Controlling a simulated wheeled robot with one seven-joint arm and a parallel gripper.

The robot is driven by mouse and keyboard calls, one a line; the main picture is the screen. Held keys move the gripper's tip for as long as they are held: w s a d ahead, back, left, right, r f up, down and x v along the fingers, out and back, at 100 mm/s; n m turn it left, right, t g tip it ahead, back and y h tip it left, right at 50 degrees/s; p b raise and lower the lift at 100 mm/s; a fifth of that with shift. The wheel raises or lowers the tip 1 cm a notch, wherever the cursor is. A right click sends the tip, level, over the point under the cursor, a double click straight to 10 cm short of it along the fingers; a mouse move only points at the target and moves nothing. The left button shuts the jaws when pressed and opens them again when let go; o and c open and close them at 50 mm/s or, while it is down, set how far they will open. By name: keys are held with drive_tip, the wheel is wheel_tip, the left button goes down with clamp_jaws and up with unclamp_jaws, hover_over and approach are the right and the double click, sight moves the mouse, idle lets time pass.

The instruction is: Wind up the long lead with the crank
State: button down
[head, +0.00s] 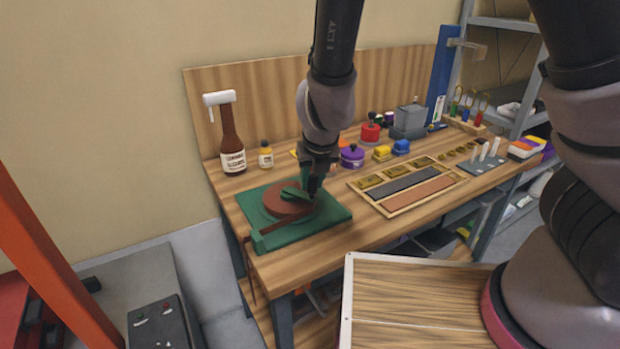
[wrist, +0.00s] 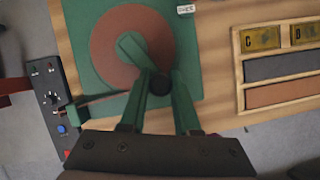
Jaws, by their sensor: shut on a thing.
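The winder has a square green base (head: 335,215) at the table's left end; it also shows in the wrist view (wrist: 85,12). A brown disc of wound lead (head: 284,207) lies flat on it, also in the wrist view (wrist: 108,38). A brown strip of lead (head: 285,241) runs along the base's front left side. A green crank arm (wrist: 130,46) lies across the coil and ends in a dark upright knob (wrist: 160,85). My gripper (head: 311,190) is over the coil's right part, its green fingers (wrist: 161,88) shut on this knob.
The table's front left edge is close to the base.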

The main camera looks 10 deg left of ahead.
drive_tip(key=c, duration=0.6)
unclamp_jaws()
drive_tip(key=shift+v, duration=5.35)
